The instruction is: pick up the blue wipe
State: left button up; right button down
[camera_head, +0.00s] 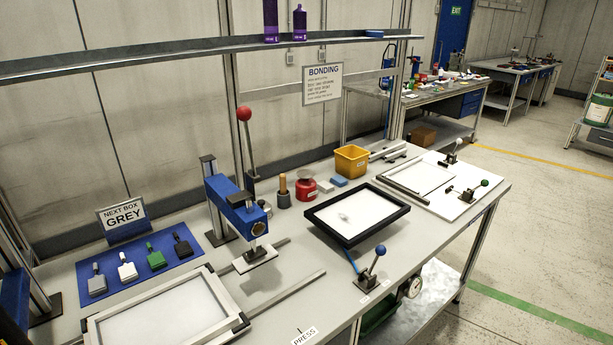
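A small flat blue piece (339,181), which looks like the blue wipe, lies on the workbench (400,240) toward its back edge. It sits just right of the red can (306,188) and in front of the yellow bin (352,161). A greyish-blue block (325,188) lies close to its left side; I cannot tell whether they touch. Neither of my grippers is in view.
A blue press (236,205) with a red-knobbed lever is to the left. A blue-knobbed lever (371,268) stands at the front edge. A shelf (180,58) runs above the bench's back.

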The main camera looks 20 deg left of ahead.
aim_at(337, 180)
jog(key=i+l, duration=1.05)
jog(key=l, duration=0.15)
